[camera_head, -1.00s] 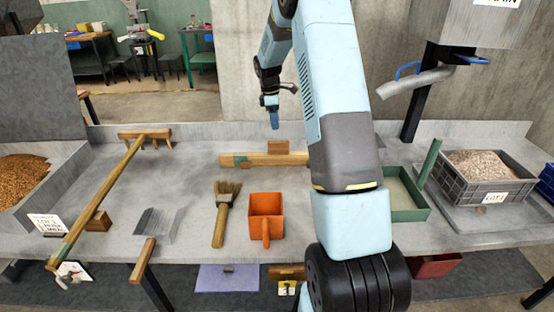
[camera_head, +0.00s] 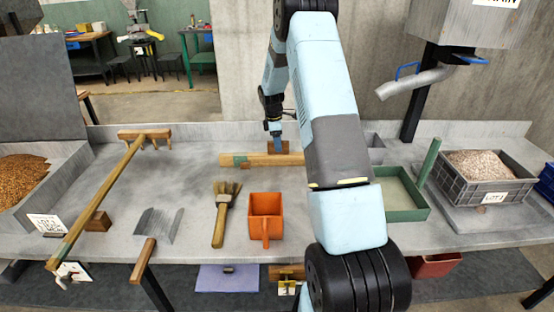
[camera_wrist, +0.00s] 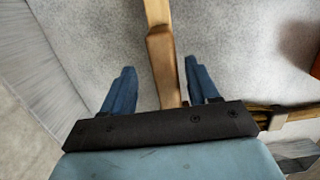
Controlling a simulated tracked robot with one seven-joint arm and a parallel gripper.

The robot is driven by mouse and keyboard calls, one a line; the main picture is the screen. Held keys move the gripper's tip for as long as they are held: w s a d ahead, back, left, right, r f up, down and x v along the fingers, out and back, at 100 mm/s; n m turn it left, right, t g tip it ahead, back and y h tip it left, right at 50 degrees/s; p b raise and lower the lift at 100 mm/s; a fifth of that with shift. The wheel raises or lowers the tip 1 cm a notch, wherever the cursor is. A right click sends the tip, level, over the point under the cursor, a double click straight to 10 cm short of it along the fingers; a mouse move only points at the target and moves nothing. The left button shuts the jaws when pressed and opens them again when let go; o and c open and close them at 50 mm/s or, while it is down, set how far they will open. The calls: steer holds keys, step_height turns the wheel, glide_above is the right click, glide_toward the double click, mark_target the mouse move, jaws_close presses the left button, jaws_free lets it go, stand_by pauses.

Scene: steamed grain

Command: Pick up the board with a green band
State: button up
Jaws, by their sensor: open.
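The board (camera_head: 262,160) lies flat on the grey bench, running left to right. It is pale wood with a green band near its left end and a raised wooden block (camera_head: 285,147) at its back. My gripper (camera_head: 277,146) is low over the board, at its block. In the wrist view my open gripper (camera_wrist: 160,85) has its blue fingers on either side of the board's wood (camera_wrist: 162,62), with visible gaps on both sides. The green band is not visible there.
An orange scoop (camera_head: 266,208) and a brush (camera_head: 223,212) lie nearer than the board. A wooden rake (camera_head: 100,200) and metal dustpan (camera_head: 160,224) are left. A green tray (camera_head: 412,214) and grey crate (camera_head: 482,190) are right. The wall stands close behind.

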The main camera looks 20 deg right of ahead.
steer(key=f, duration=0.4)
steer(key=shift+s+d+f, duration=0.1)
steer(key=shift+s+f, duration=0.2)
steer(key=shift+f, duration=0.1)
jaws_close()
steer(key=shift+r, duration=0.1)
stand_by(0.9)
